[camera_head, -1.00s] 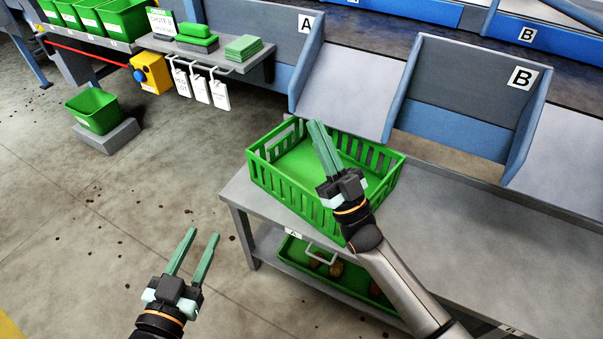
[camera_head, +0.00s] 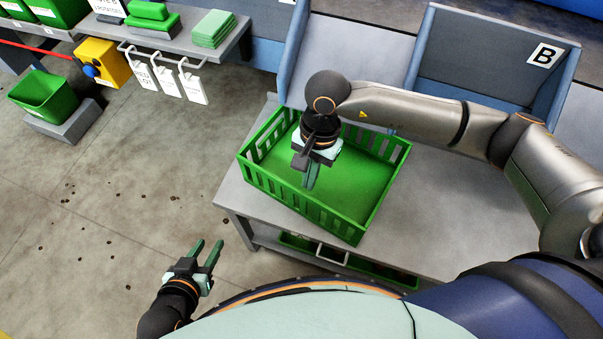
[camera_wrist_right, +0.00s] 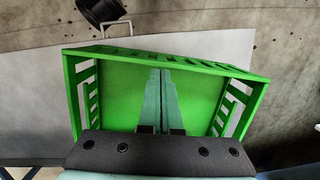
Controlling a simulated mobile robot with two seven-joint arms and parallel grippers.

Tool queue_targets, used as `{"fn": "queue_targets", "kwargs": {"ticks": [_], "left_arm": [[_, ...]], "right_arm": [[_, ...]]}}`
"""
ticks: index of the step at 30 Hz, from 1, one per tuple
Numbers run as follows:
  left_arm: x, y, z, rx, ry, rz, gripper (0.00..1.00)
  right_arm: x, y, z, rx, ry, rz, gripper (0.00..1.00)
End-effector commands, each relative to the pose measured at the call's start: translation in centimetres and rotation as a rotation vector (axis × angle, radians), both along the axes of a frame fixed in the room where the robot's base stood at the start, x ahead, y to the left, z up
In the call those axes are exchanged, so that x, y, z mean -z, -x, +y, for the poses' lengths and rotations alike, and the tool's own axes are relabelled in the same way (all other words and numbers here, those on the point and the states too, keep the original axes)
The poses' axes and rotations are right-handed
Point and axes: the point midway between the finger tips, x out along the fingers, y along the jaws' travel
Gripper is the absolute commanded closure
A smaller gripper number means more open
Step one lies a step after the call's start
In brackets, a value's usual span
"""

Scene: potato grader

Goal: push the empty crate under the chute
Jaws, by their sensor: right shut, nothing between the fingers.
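The empty green crate (camera_head: 352,192) stands on the grey table at its left end, below the front of chute A (camera_head: 352,62). It is set at an angle to the table. My right gripper (camera_head: 309,182) is shut and empty, pointing down over the inside of the crate. In the right wrist view the crate (camera_wrist_right: 110,100) fills the middle and the shut fingers (camera_wrist_right: 161,80) reach across its floor; I cannot tell if they touch it. My left gripper (camera_head: 207,248) is open and empty, above the floor left of the table.
The grey table (camera_head: 470,215) is clear right of the crate. Chute B (camera_head: 490,65) is at the right. A lower green crate (camera_head: 375,270) sits under the table. A shelf (camera_head: 205,45) with green pads and hanging tags and a green bin (camera_head: 45,95) stand at the left.

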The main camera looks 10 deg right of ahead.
Motion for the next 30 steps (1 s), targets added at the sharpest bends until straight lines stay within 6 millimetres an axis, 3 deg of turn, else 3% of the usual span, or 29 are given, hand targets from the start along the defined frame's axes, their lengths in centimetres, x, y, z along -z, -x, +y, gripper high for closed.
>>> {"fn": "queue_targets", "kwargs": {"ticks": [3, 7, 11, 23, 30], "left_arm": [[0.5, 0.6, -0.1, 0.0, 0.002, 0.033, 0.6], [0.8, 0.8, -0.1, 0.0, 0.001, 0.043, 0.6], [1.0, 0.8, -0.1, 0.0, 0.0, 0.043, 0.6], [1.9, 0.9, 0.1, -0.002, -0.002, 0.039, 0.6], [1.2, 0.8, 0.1, -0.001, -0.001, 0.039, 0.6]], "right_arm": [[-0.3, -1.7, -2.5, -0.082, 0.102, -0.098, 1.0], [0.0, -2.3, -3.4, -0.111, 0.139, -0.129, 1.0], [1.5, -2.3, -3.4, -0.11, 0.139, -0.127, 1.0], [9.9, -2.2, -3.3, -0.108, 0.135, -0.126, 1.0], [9.6, 0.3, -1.3, -0.111, 0.134, -0.128, 1.0]]}}
